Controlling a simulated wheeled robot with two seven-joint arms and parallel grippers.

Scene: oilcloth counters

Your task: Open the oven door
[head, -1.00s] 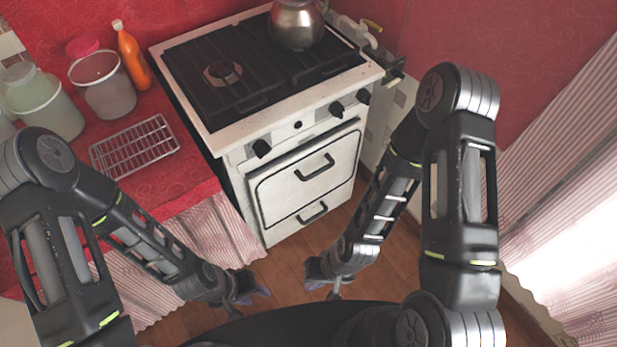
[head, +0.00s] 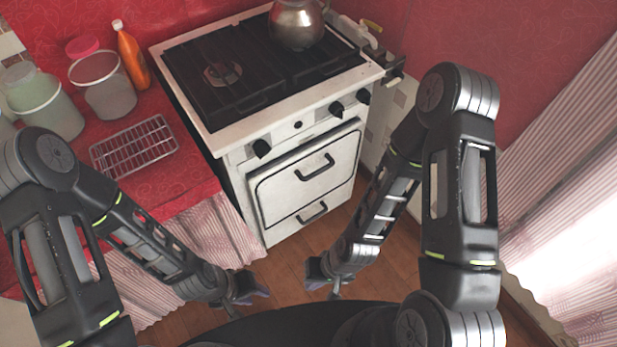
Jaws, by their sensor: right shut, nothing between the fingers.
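The white stove (head: 230,150) stands ahead of me, with its oven door (head: 285,190) facing me. The oven door looks closed and has a dark bar handle (head: 315,167). A second dark handle (head: 312,213) sits lower on the front. My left gripper (head: 258,291) is low, in front of and below the stove front, apart from the handles; its fingers are too small and dark to tell open from shut. My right gripper (head: 322,284) is shut and empty, also low in front of the stove and touching neither handle.
A metal kettle (head: 297,25) stands on the stovetop. The red counter (head: 185,190) at left holds a wire rack (head: 133,147), jars (head: 105,85) and an orange bottle (head: 131,55). Striped curtains hang at right. Wooden floor (head: 290,265) shows clear before the stove.

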